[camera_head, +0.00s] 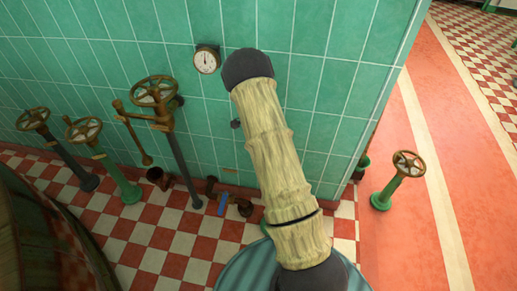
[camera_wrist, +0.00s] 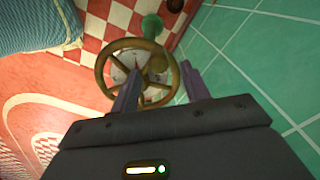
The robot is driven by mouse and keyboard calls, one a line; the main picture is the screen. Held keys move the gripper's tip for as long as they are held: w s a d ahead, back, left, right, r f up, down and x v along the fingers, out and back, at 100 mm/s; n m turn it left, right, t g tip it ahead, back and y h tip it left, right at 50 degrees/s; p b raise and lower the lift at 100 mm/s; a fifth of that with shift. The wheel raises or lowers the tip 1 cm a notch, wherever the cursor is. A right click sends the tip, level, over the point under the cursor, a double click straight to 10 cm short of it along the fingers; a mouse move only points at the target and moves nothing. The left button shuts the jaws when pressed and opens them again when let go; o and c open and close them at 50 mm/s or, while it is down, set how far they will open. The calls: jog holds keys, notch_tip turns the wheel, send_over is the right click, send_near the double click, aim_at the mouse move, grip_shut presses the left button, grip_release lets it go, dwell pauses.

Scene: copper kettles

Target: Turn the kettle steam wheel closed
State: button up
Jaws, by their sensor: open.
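In the wrist view a brass handwheel (camera_wrist: 101,75) with spokes lies just ahead of my gripper (camera_wrist: 160,72). My gripper is open. Its left fingertip overlaps the wheel's near part in the picture, and its right fingertip is beside the rim's right edge. I cannot tell whether either finger touches. A green stem (camera_wrist: 152,27) shows beyond the wheel. In the head view my gripper is hidden, and I cannot tell which wheel is the one before it. A wheel on a green stand (camera_head: 409,163) is at the right, clear of my arm.
Left of my arm stand a tall grey post with a wheel (camera_head: 154,91), a green stand with a wheel (camera_head: 83,130) and a dark one (camera_head: 33,118). A round gauge (camera_head: 206,60) is on the green tiled wall (camera_head: 335,60). The red floor (camera_head: 440,130) at right is mostly clear.

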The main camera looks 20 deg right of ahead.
notch_tip(320, 180, up, 11)
jog(key=shift+r, duration=0.15)
dwell(0.4)
jog(key=s+a+r+n+t+p, duration=0.1)
jog(key=s+a+r+n+p, duration=0.5)
jog(key=s+r+n, duration=0.2)
jog(key=s+a+r+n+t+p, duration=0.1)
jog(key=s+a+r+n+p, duration=0.5)
jog(key=s+r, duration=0.7)
jog(key=s+n, duration=0.2)
jog(key=s, duration=0.1)
jog(key=shift+a+n+t, duration=0.3)
jog(key=shift+n, duration=0.1)
jog(key=shift+r, duration=0.1)
